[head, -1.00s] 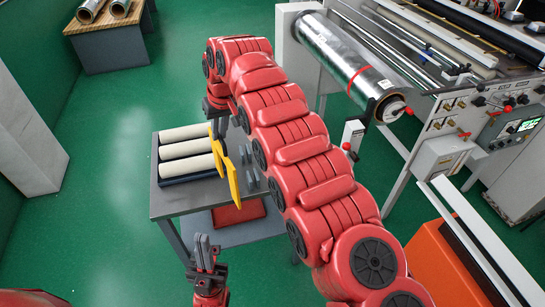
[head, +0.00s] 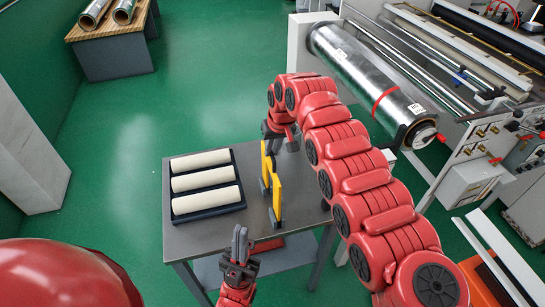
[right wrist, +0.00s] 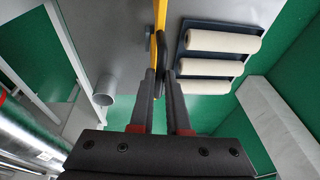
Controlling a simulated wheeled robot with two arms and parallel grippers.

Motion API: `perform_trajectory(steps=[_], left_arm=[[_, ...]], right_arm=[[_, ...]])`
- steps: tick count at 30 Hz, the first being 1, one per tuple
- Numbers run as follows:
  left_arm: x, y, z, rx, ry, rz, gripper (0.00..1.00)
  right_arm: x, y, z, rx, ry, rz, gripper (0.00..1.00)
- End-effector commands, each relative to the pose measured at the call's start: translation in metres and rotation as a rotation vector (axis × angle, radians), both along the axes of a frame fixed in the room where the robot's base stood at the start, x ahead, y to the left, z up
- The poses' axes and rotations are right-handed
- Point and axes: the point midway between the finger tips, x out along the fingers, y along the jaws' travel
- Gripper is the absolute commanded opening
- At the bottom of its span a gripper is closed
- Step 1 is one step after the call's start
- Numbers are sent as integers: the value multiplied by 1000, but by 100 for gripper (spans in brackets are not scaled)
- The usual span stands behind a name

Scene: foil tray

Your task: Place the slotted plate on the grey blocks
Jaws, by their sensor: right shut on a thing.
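The slotted yellow plate (head: 277,195) stands on edge at the table, right of the roller tray. It is seen nearly edge-on in the right wrist view (right wrist: 154,52). My left gripper (head: 240,242) is by the near table edge, fingers together and empty, apart from the plate.
A dark tray (head: 207,211) with three cream rollers fills the table's left part. The grey tabletop (head: 215,235) is bare in front of it. A grey cylinder (right wrist: 103,93) shows beside the plate in the wrist view. A machine with a foil roll (head: 360,70) stands right.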

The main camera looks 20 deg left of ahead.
Motion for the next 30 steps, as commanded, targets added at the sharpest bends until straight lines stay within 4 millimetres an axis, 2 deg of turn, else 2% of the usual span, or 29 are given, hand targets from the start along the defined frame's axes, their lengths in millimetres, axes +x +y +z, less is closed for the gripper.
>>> perform_trajectory(steps=[2, 6, 9, 20, 21, 25, 30], left_arm=[[0, 0, 8, 0, 0, 0, 0], [0, 0, 20, 0, 0, 0, 0], [0, 0, 22, 0, 0, 0, 0], [0, 0, 15, 0, 0, 0, 0], [0, 0, 16, 0, 0, 0, 0], [0, 0, 17, 0, 0, 0, 0], [0, 0, 17, 0, 0, 0, 0]], right_arm=[[1, -1, -4, 0, -2, -1, 0], [-2, 0, -27, -1, 6, -1, 0], [0, 0, -36, 0, 0, -1, 0], [1, 0, -42, 1, -3, -2, 0], [1, 0, -41, 0, -2, -1, 22], [0, -1, -41, 0, -1, -1, 44], [0, -1, -41, -1, 0, -1, 44]])
